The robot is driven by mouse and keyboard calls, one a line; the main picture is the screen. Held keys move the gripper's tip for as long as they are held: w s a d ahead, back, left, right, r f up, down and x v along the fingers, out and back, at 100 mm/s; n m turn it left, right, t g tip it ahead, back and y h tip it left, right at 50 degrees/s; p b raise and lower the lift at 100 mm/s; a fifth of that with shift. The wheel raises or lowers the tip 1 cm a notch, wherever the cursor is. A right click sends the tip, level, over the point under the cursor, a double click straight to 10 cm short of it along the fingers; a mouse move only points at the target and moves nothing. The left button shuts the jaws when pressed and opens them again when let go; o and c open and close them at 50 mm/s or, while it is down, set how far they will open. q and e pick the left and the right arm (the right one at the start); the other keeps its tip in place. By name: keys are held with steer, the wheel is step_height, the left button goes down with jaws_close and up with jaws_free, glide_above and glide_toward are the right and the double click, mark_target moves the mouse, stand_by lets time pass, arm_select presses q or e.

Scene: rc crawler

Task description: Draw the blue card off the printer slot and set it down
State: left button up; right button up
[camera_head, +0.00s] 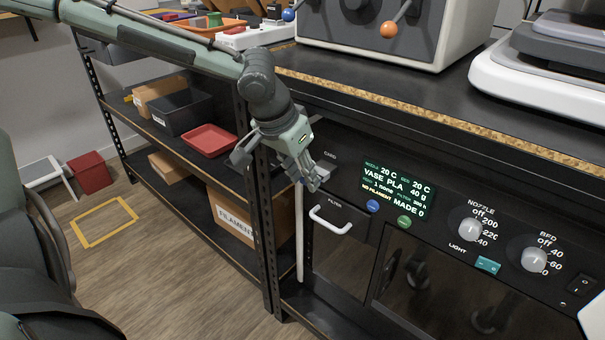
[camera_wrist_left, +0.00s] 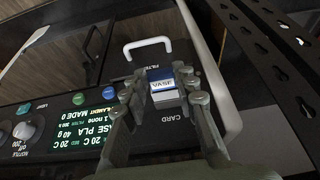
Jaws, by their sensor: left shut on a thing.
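The blue card (camera_wrist_left: 162,84), with a white label reading VASE, sits between the fingertips of my left gripper (camera_wrist_left: 163,92) in the left wrist view. In the head view my left gripper (camera_head: 312,184) is at the left end of the printer front (camera_head: 347,190), just below the CARD label. It is shut on the card, which is mostly hidden by the fingers there. The slot itself is hidden, so I cannot tell whether the card's end is still in it. My right gripper is not in view.
A white filter handle (camera_head: 331,222) projects just below the gripper. The lit display (camera_head: 398,188), buttons and knobs lie to the right. A shelf rack with a red tray (camera_head: 208,140), a black bin (camera_head: 182,112) and a FILAMENT box (camera_head: 233,217) stands to the left.

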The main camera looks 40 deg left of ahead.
arm_select(q)
steer(key=shift+s+a+p, duration=0.15)
steer(key=shift+s+p, duration=0.65)
steer(key=shift+s, duration=1.05)
